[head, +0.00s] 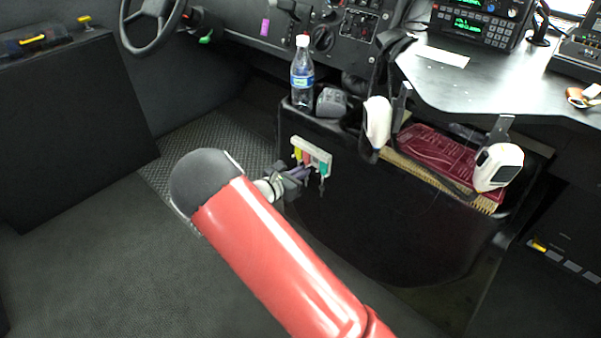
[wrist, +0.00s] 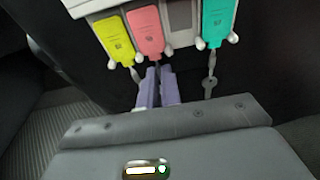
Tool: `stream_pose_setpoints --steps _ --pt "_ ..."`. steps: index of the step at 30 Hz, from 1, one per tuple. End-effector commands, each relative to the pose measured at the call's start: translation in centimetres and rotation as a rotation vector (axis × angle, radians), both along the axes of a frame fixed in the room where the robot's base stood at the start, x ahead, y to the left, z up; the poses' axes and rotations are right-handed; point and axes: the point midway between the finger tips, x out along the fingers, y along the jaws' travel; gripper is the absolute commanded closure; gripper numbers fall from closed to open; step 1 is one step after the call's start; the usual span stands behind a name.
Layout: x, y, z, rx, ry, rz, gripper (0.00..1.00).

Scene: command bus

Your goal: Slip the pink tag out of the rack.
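The pink tag (wrist: 146,32) hangs in the white rack (wrist: 180,22), between a yellow tag (wrist: 118,40) and a bare grey slot. In the head view the pink tag (head: 306,158) is small, with the rack (head: 318,150) on the front of a black bin. My gripper (wrist: 157,72) has purple fingers just below the pink tag's lower end. The fingers are close together with a narrow gap. What hangs below the pink tag is hidden by them, so I cannot tell whether they grip anything. In the head view my gripper (head: 303,172) is just below the rack.
A teal tag (wrist: 216,22) with a key (wrist: 209,84) hangs at the rack's right. Above the rack, a water bottle (head: 302,75) stands on the black bin (head: 390,215). A white handheld device (head: 377,122) is to the right. The floor at lower left is clear.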

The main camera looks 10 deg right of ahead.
Motion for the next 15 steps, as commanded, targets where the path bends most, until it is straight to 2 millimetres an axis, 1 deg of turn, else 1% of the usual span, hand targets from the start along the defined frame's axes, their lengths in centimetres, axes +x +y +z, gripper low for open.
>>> stream_pose_setpoints --steps 15 --pt "-0.04 0.07 0.13 0.0 0.0 0.0 1.0"
